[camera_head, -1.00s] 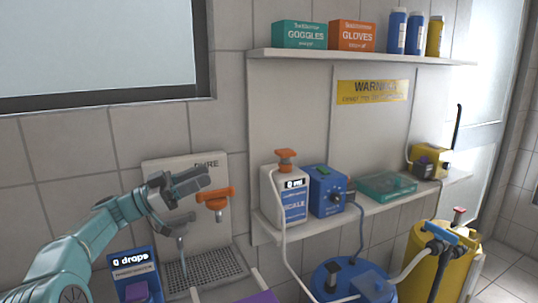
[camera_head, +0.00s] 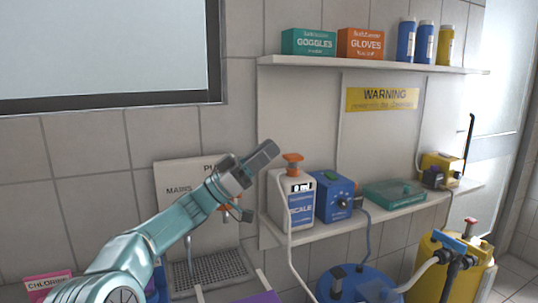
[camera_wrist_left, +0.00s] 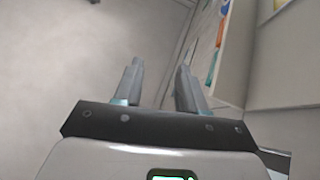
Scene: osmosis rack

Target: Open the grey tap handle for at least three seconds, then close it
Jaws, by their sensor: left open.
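The tap panel (camera_head: 172,176), marked MAINS on the left, stands against the tiled wall in the head view. My left arm crosses in front of it and hides the grey tap handle. A small piece of the grey tap spout (camera_head: 188,243) seems to show below the arm. A bit of the orange tap handle (camera_head: 224,208) shows behind my left gripper (camera_head: 258,184). That gripper is open and empty, to the right of the taps and in front of the panel's right edge. In the left wrist view its two fingers (camera_wrist_left: 159,80) are apart with nothing between them.
A drip grid (camera_head: 210,268) lies below the taps. To the right, a shelf (camera_head: 400,203) holds a SCALE bottle (camera_head: 300,208), a blue pump box (camera_head: 333,197) and a teal tray (camera_head: 395,194). A blue drum (camera_head: 355,285) and a yellow drum (camera_head: 435,275) stand below.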

